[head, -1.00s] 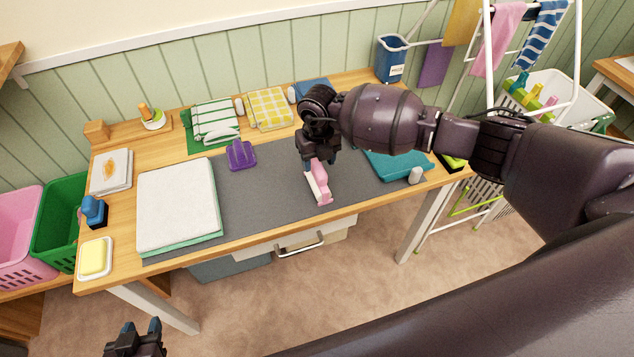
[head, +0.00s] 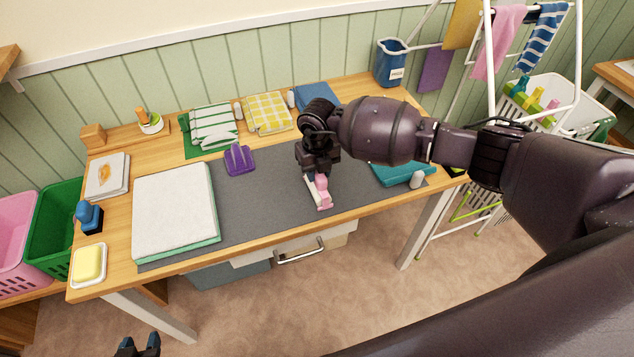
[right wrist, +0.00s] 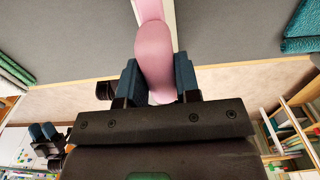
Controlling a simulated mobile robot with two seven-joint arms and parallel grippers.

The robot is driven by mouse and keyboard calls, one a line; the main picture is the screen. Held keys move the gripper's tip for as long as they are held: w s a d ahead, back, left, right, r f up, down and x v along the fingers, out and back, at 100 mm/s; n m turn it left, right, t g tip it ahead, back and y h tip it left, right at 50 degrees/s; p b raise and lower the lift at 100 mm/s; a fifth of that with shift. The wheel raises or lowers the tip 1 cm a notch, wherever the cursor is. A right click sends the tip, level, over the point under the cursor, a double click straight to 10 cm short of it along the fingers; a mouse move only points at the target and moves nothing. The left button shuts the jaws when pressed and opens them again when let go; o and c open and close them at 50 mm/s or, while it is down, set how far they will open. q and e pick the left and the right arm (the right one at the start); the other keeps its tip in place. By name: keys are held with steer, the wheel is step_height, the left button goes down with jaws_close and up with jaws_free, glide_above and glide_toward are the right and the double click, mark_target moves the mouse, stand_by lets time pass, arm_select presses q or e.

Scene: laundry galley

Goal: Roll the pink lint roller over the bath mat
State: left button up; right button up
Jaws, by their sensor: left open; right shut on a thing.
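The pink lint roller (head: 323,192) has a pale strip along one side and is over the grey desk pad, front of centre. My right gripper (head: 318,173) is shut on its pink handle, which also shows between the fingers in the right wrist view (right wrist: 155,58). I cannot tell whether the roller touches the pad. A large, thick white mat with a green underside (head: 175,209), which looks like the bath mat, lies flat at the left, well apart from the roller. My left gripper (head: 138,344) is open and empty below the table's front edge.
The grey pad (head: 262,205) is clear between white mat and roller. A purple brush-like thing (head: 240,159) stands behind that stretch. A folded teal cloth (head: 400,173) and small white object (head: 417,180) are at the right. A soap dish (head: 88,265) is near the left edge.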

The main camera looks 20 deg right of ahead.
steer(key=shift+r+p, duration=1.3)
steer(key=shift+r, duration=0.65)
steer(key=shift+r+p, duration=0.95)
steer(key=shift+r, duration=0.65)
steer(key=shift+f, duration=0.1)
